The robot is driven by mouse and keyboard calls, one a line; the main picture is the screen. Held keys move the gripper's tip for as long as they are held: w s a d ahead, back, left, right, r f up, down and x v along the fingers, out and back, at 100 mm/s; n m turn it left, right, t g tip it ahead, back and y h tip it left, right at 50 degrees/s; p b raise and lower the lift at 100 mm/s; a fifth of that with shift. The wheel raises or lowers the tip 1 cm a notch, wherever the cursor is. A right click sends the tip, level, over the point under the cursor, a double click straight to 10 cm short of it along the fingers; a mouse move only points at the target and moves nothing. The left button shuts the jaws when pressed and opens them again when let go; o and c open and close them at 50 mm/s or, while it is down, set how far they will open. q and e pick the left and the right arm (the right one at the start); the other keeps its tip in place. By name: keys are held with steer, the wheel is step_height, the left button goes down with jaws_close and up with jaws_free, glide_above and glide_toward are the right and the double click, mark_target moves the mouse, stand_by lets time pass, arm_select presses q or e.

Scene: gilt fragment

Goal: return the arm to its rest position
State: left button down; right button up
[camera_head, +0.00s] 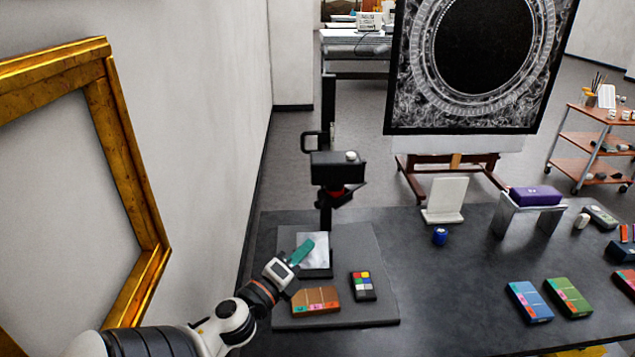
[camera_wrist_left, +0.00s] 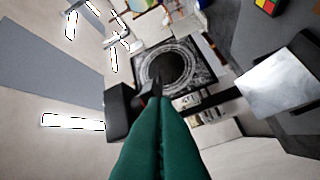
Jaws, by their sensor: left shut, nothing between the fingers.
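My left arm comes in from the lower left in the head view. Its left gripper (camera_head: 307,245), with green fingers, is over the grey mat (camera_head: 360,280), beside a light square plate (camera_head: 316,244) on the copy stand. In the left wrist view the two green fingers (camera_wrist_left: 161,105) lie together with nothing between them, and the light plate (camera_wrist_left: 275,90) is to their right. My right gripper is not in view.
A camera (camera_head: 337,170) on a stand rises behind the gripper. A brown box (camera_head: 316,301) and a colour chart (camera_head: 363,286) lie on the mat. A gilt frame (camera_head: 125,160) is on the left wall. A dark framed picture (camera_head: 440,118) stands behind the table.

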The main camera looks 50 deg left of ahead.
arm_select(q)
steer(key=v, duration=0.2)
steer(key=b+v, duration=0.1)
steer(key=v, duration=0.1)
steer(key=shift+r, duration=0.2)
